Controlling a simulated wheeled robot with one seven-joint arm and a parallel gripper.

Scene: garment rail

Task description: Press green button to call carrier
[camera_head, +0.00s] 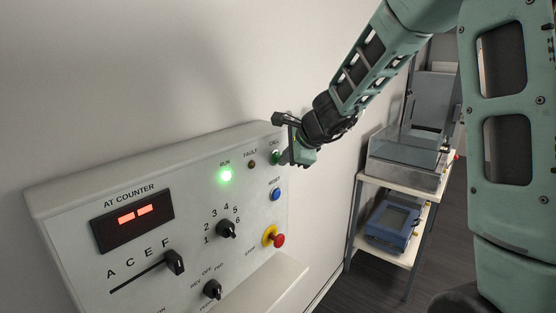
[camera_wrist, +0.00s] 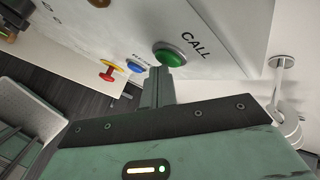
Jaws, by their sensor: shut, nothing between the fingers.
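The green button (camera_head: 276,158) labelled CALL is at the upper right of the grey control panel (camera_head: 130,166). In the wrist view the closed fingers (camera_wrist: 158,75) point at the lower left part of the button. I cannot tell whether they touch it or stand just short of it. Part of the button is hidden behind the fingers.
The blue RESET button (camera_head: 275,194) and red STOP button (camera_head: 277,240) sit below CALL. The RUN lamp (camera_head: 226,175) glows green; the FAULT lamp (camera_head: 251,165) is dark. A shelf rack (camera_head: 384,187) with equipment stands to the right.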

